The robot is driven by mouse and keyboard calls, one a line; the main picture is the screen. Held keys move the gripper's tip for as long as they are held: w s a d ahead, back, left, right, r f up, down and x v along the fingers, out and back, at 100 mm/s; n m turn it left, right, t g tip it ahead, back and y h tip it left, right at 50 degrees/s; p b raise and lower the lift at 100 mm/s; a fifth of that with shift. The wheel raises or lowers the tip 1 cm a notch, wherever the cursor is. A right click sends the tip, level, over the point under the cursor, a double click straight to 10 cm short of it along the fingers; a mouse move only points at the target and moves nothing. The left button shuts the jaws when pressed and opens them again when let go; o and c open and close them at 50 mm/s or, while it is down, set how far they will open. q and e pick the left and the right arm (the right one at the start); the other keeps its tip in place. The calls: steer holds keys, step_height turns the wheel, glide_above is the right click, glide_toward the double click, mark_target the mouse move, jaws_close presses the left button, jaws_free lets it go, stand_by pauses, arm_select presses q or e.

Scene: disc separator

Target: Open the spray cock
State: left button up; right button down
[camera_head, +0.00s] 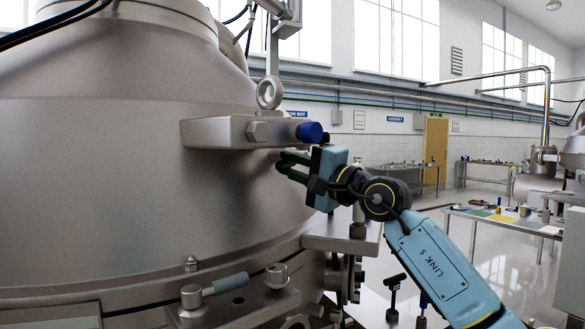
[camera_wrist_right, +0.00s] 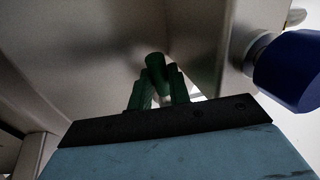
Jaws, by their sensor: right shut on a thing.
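My right gripper (camera_head: 288,165) reaches in from the right, below a metal bracket (camera_head: 222,132) on the side of the large steel separator (camera_head: 100,150). In the right wrist view, its green fingers (camera_wrist_right: 160,92) are shut on a short dark green rounded handle (camera_wrist_right: 155,62) that points up between them, close to the steel surface. It looks like the handle of the spray cock, but the cock's body is hidden. A blue knob (camera_head: 310,131) sticks out of the bracket's end, just above the gripper. It also shows in the right wrist view (camera_wrist_right: 290,72), apart from the fingers. My left gripper is out of view.
A lifting eye (camera_head: 269,93) stands on the bracket. Below my right gripper are a steel ledge (camera_head: 335,232) and a grey-handled clamp (camera_head: 230,283) on the separator's lower rim. A table with small items (camera_head: 500,222) stands farther right, with open floor before it.

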steer(key=shift+w+d+f+n+g+y+b, duration=0.2)
steer(key=shift+f+n+g+y+b, duration=0.25)
steer(key=shift+n+b, duration=0.95)
steer(key=shift+w+d+f+n+g+y+b, duration=0.1)
steer(key=shift+w+f+n+g+y+b, duration=0.15)
steer(key=shift+f+n+b, duration=0.8)
steer(key=shift+w+d+f+n+g+y+b, duration=0.2)
steer(key=shift+n+g+y+b, duration=0.15)
steer(key=shift+n+b, duration=1.35)
steer(key=shift+r, duration=0.1)
steer(key=c, duration=1.6)
jaws_free()
steer(key=shift+d, duration=0.1)
steer(key=shift+b+v, duration=1.65)
steer(key=shift+v, duration=4.95)
